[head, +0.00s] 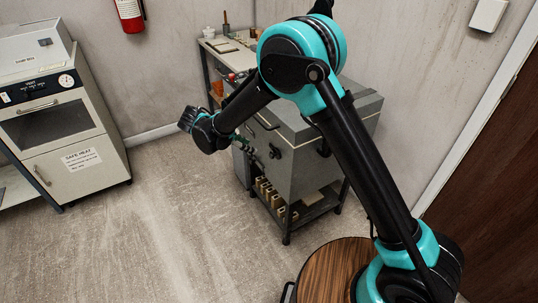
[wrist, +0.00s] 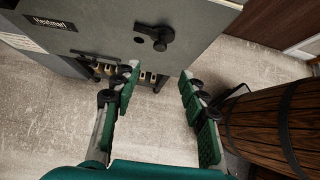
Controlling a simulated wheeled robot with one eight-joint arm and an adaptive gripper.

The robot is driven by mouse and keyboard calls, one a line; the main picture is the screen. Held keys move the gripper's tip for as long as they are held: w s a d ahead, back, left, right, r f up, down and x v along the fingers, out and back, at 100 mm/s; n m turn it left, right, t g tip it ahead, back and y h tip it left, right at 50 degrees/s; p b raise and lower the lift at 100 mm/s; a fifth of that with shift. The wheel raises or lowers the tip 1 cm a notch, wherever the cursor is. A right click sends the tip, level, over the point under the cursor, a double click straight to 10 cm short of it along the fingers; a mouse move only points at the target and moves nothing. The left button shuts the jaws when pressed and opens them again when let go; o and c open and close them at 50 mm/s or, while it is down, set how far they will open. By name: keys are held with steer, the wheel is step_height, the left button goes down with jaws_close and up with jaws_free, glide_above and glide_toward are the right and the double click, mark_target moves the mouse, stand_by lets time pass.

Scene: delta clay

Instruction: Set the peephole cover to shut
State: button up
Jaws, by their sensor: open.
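The grey kiln (head: 300,155) stands on a low stand in the middle of the head view, and its front panel (wrist: 105,38) fills the top of the wrist view. A black pivoting piece that looks like the peephole cover (wrist: 161,36) is on that panel. A small dark round spot, perhaps the peephole, shows just left of it. My gripper (wrist: 160,75) is open and empty, with its green-padded fingers apart and below the cover in the picture, not touching it. In the head view my gripper (head: 189,120) is out to the left of the kiln.
A wooden barrel (wrist: 265,128) is close to my right finger. Pale blocks (head: 270,195) sit on the shelf under the kiln. A beige oven (head: 60,125) stands at left, and a cluttered bench (head: 222,44) is behind the kiln. Open floor (head: 165,215) lies between.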

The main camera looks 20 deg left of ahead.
mark_target(270, 155)
steer(key=x, duration=1.3)
steer(key=shift+f, duration=0.1)
jaws_close()
